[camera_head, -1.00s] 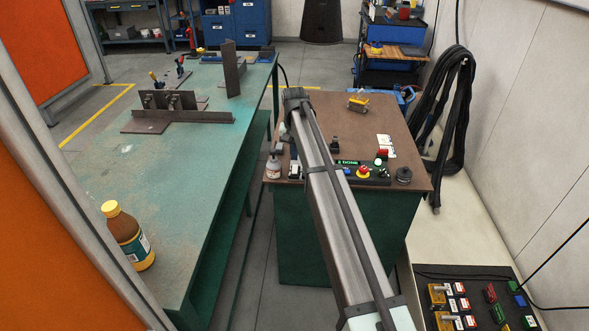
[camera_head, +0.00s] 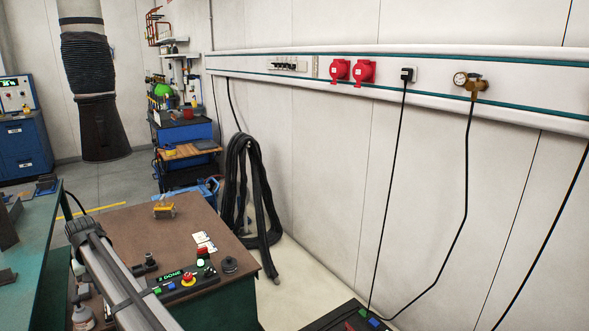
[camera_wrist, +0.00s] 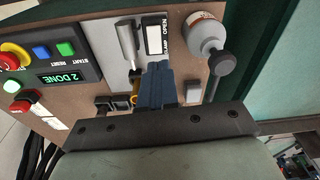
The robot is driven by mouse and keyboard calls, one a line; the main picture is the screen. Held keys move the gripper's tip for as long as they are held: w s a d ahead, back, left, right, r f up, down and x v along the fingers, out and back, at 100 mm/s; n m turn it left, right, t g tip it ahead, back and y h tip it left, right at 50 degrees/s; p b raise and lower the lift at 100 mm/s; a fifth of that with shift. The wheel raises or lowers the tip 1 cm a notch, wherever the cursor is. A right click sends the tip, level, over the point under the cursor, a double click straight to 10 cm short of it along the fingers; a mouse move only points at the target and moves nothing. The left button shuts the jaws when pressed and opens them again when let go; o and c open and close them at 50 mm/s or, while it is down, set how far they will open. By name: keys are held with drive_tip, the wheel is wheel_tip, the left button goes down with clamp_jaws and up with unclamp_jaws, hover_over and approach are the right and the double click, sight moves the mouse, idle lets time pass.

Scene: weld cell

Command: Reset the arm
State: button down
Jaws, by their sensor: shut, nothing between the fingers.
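My gripper (camera_wrist: 158,82) shows in the wrist view as blue-grey fingers close together, shut and empty, over the brown bench top. The control box (camera_wrist: 45,62) there has a green START button (camera_wrist: 66,49), a blue RESET button (camera_wrist: 41,52) and a lit display (camera_wrist: 60,77) reading "2 DONE". A lever (camera_wrist: 128,40) beside a clamp label (camera_wrist: 154,38) lies just beyond the fingers. In the head view, my arm reaches up from the bottom left over the bench (camera_head: 180,235); its gripper is hidden there. The control box (camera_head: 186,284) also shows there.
The bench's far part is mostly clear.

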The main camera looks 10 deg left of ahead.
drive_tip(key=s+d+f+m+h, duration=0.1)
drive_tip(key=s+d+f, duration=0.1)
drive_tip(key=d+f, duration=1.25)
drive_tip(key=s+d+f+m+g, duration=0.15)
drive_tip(key=d+f, duration=0.75)
drive_tip(key=d, duration=1)
drive_tip(key=s+d+f+h, duration=0.1)
drive_tip(key=s+d+f, duration=0.2)
drive_tip(key=d+f, duration=1.15)
drive_tip(key=s+d+f+m+g, duration=0.2)
drive_tip(key=s+d, duration=0.5)
drive_tip(key=d, duration=0.5)
drive_tip(key=s+d+f+m+g, duration=0.2)
drive_tip(key=s+d, duration=0.5)
drive_tip(key=d, duration=0.6)
drive_tip(key=s+d+f+m+g+y, duration=0.1)
drive_tip(key=s+d+f+m, duration=0.3)
drive_tip(key=d, duration=0.9)
drive_tip(key=shift+s+d+f+g, duration=0.35)
drive_tip(key=shift+s+f, duration=0.6)
drive_tip(key=shift+s, duration=1.15)
drive_tip(key=shift+a, duration=0.1)
